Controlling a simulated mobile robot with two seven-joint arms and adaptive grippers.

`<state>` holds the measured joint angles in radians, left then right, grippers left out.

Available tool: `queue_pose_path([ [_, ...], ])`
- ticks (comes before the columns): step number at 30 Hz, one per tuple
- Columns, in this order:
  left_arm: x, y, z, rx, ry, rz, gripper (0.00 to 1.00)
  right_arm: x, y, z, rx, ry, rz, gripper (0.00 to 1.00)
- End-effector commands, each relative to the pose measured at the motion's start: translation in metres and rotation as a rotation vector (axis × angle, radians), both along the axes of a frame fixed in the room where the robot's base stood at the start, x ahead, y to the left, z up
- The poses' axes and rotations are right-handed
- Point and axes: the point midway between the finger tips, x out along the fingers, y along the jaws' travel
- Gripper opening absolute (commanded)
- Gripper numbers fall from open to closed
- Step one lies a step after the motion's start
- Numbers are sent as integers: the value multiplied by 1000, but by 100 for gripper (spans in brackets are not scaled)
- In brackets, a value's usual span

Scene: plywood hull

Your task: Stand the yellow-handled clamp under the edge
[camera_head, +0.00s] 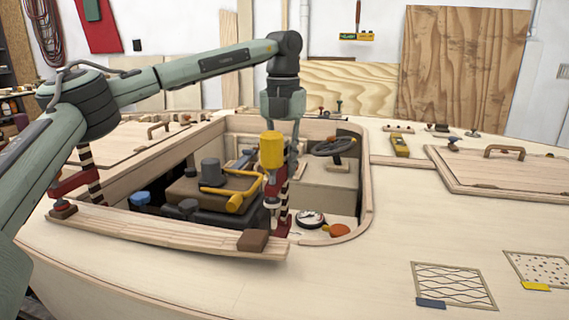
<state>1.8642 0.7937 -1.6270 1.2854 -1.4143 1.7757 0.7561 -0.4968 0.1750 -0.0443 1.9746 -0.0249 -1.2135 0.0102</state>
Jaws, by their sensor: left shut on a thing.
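The yellow-handled clamp (271,150) hangs upright, its thick yellow handle uppermost. Its red and black-and-white striped lower part reaches down into the cockpit opening, just behind the right end of a pale plank (160,228). The plank lies along the front edge of the opening. My left gripper (291,150) points down from above and is shut on the clamp, with its fingers partly hidden by the handle. I cannot tell whether the clamp's lower end touches anything. My right gripper is not in view.
Another red, striped clamp (75,187) stands at the plank's left end, partly behind my left arm. A brown block (253,240) sits at the plank's right end.

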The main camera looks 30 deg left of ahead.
Motion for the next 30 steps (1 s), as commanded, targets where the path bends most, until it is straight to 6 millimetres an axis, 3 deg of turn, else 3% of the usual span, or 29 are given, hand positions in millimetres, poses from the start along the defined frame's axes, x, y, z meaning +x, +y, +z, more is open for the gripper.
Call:
queue_pose_path([
  [21, -26, -7, 0, -1, -2, 0, 0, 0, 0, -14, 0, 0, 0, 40],
  [30, -28, -7, 1, -1, -3, 0, 0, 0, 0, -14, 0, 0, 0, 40],
])
